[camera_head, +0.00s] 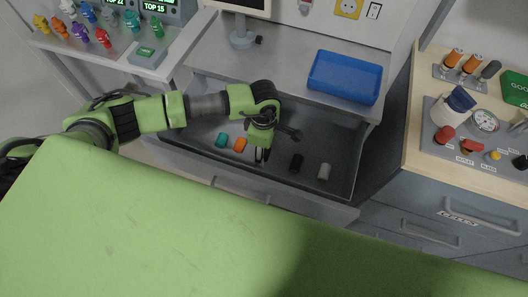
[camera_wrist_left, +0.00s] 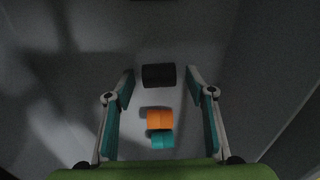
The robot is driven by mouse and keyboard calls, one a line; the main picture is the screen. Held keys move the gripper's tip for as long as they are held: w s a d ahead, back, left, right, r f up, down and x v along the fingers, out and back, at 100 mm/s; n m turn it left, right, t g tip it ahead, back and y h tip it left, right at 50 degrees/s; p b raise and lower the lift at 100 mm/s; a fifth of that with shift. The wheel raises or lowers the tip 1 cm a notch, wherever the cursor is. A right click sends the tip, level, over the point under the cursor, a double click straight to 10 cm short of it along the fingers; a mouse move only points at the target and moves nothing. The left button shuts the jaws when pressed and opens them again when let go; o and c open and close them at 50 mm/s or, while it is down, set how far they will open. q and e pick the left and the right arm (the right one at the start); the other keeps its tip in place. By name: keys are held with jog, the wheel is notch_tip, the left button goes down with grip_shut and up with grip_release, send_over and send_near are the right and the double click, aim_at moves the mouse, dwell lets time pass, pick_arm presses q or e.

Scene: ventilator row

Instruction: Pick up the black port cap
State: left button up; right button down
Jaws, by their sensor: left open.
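The black port cap (camera_head: 296,163) lies in the open grey drawer, between an orange cap (camera_head: 240,145) and a light grey cap (camera_head: 324,171). A teal cap (camera_head: 221,140) lies left of the orange one. My left gripper (camera_head: 262,155) points down into the drawer, left of the black cap in the head view. In the left wrist view the black cap (camera_wrist_left: 158,75) shows between the open fingertips, apart from both, with the orange cap (camera_wrist_left: 160,119) and teal cap (camera_wrist_left: 162,140) nearer the palm. My right gripper is not in view.
The drawer's front edge (camera_head: 240,192) and side walls surround the caps. A blue tray (camera_head: 345,77) sits on the counter above. A wooden-topped cabinet (camera_head: 418,90) with fittings stands right. Coloured connectors and a small box (camera_head: 148,53) are at the upper left.

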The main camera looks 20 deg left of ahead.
pick_arm(q)
jog(key=shift+f, duration=0.35)
jog(key=c, duration=0.9)
jog(key=shift+r, duration=0.1)
notch_tip(320, 180, up, 10)
jog(key=b, duration=0.1)
